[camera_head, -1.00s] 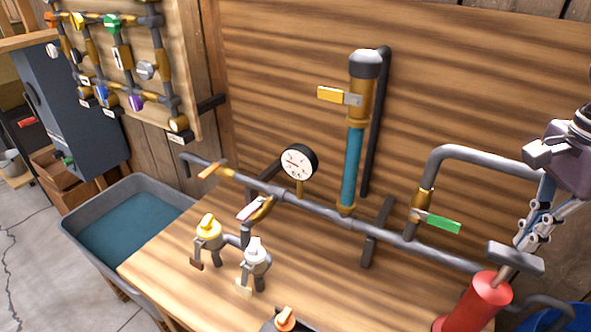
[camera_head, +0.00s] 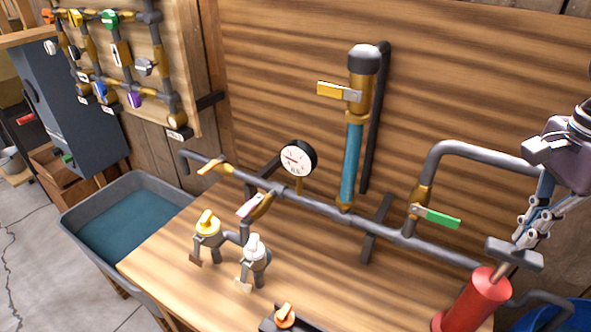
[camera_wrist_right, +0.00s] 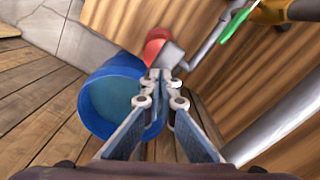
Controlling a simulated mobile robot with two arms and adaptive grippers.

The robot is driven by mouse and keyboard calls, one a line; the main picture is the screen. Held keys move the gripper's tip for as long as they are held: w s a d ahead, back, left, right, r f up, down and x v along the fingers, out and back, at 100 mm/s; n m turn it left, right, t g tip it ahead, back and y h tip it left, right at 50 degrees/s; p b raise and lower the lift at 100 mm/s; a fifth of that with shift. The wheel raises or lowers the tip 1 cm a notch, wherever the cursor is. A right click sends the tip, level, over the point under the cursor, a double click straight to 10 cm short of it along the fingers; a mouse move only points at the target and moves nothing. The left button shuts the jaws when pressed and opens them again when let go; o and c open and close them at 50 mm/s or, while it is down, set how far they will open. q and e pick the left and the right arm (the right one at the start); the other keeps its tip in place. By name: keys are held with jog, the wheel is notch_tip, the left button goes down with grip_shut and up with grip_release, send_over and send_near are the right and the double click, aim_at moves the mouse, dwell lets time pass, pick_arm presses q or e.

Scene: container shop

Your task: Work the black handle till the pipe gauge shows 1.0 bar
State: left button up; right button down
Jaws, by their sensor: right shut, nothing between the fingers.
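The black handle (camera_head: 514,254) is a dark T-shaped bar on a short rod on top of the red pump (camera_head: 472,303). The pump stands at the bench's front right. My right gripper (camera_head: 521,240) is shut and empty, pointing down right at the handle; I cannot tell whether it touches. In the right wrist view my shut fingertips (camera_wrist_right: 164,80) lie just in front of the handle (camera_wrist_right: 168,56), with the red pump (camera_wrist_right: 156,42) behind. The pipe gauge (camera_head: 297,158) is a round white dial with a red needle pointing left; its figures are too small to read.
A grey pipe (camera_head: 340,215) runs along the bench with a green-lever valve (camera_head: 440,217), an orange-lever valve (camera_head: 211,166) and a pink-lever valve (camera_head: 250,205). A blue bucket (camera_wrist_right: 95,75) stands on the floor beside the pump. A water-filled grey tub (camera_head: 80,222) is at the left.

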aim_at(517, 251)
jog(key=shift+f+b, duration=2.7)
jog(key=shift+f, duration=0.65)
notch_tip(517, 251, up, 7)
jog(key=p, duration=0.5)
jog(key=shift+f, duration=0.1)
jog(key=shift+f, duration=0.1)
